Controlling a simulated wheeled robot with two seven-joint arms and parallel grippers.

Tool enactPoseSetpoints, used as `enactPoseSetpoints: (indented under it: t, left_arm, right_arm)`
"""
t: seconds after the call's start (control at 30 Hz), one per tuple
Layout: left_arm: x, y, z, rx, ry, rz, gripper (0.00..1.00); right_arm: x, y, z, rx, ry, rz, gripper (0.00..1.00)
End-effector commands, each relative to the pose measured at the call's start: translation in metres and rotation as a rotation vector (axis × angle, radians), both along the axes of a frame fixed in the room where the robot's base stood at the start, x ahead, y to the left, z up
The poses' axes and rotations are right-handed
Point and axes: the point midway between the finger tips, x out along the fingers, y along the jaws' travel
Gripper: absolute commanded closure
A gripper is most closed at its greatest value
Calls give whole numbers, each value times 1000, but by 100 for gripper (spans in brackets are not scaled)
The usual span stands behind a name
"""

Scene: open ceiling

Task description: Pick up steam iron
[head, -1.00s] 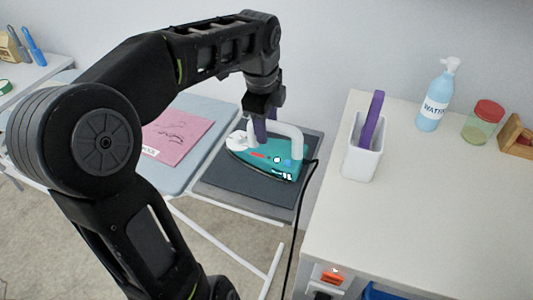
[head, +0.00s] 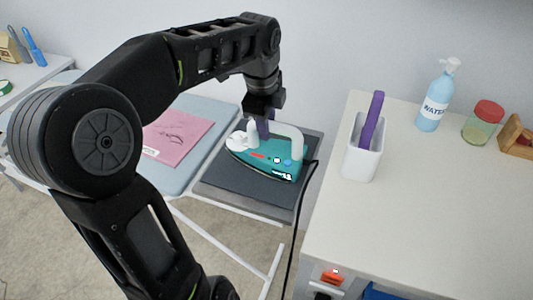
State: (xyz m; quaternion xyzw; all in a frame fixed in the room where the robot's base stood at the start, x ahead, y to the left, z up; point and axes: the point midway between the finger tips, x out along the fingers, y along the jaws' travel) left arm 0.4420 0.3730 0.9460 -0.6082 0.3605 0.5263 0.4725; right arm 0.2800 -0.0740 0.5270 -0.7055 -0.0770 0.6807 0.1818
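The steam iron (head: 268,163) has a teal body and a white handle. It rests on a dark grey pad (head: 245,190) at the end of the ironing board, with its black cord running off to the right. My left gripper (head: 262,128) comes down from above at the iron's handle. One purple-grey finger shows beside the handle; the other finger is hidden, so I cannot tell whether it is closed on the handle. My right gripper is not in view.
A pink cloth (head: 178,138) lies on the light blue ironing board (head: 205,112). On the white cabinet (head: 430,210) at right stand a white holder (head: 362,160) with a purple item, a water bottle (head: 436,98), and a red-lidded jar (head: 484,122). The cord hangs beside the cabinet.

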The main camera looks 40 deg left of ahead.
Motion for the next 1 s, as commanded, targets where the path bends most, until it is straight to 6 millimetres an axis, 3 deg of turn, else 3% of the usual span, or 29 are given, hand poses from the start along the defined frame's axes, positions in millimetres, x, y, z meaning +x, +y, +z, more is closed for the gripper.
enactPoseSetpoints:
  t: [0.27,1.0]
  left_arm:
    - [0,0,0,0,0,0,100]
    - [0,0,0,0,0,0,100]
  right_arm:
    - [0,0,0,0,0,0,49]
    - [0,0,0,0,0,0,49]
